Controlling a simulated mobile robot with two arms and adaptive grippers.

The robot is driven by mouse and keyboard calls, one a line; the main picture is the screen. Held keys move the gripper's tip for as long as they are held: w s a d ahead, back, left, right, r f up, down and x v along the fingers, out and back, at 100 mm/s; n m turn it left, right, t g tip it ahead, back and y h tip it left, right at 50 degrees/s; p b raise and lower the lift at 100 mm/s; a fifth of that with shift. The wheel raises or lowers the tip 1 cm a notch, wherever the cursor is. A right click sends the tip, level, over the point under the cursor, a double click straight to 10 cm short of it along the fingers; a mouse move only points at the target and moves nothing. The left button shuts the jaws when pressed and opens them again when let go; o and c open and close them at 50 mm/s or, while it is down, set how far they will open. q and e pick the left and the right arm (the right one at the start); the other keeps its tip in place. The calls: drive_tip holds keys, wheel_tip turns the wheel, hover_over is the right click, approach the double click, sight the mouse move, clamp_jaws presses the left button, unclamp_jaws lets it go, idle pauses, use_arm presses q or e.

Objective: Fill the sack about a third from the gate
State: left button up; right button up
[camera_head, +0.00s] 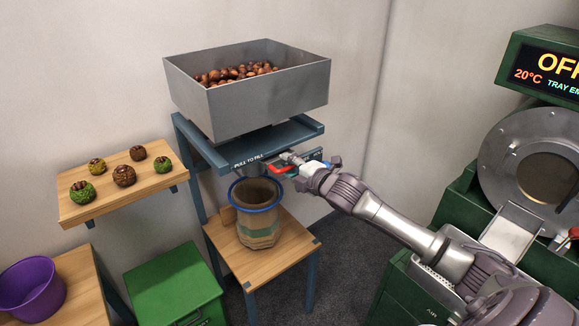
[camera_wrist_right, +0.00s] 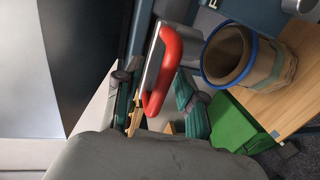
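A sack (camera_head: 258,232) with a blue ring around its mouth stands upright on a small wooden stand, below the hopper (camera_head: 240,105). Its brown inside shows in the right wrist view (camera_wrist_right: 246,85), and I make out no chestnuts there. The hopper holds a heap of chestnuts (camera_head: 234,74). The gate's red handle (camera_head: 281,169) is at the front under the hopper, beside the "PULL TO FILL" label. My right gripper (camera_head: 288,160) is at this handle. The red handle (camera_wrist_right: 160,72) appears between its fingers, but whether they grip it is unclear. My left gripper is out of view.
A wooden shelf (camera_head: 105,200) on the left carries several burrs or nuts. Below are a purple bowl (camera_head: 30,290) and a green box (camera_head: 172,285). A green machine with a round door (camera_head: 530,165) stands right; its display (camera_head: 545,68) reads "OFF".

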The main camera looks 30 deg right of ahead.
drive_tip(key=v, duration=1.2)
drive_tip(key=shift+d, duration=0.1)
idle(0.9)
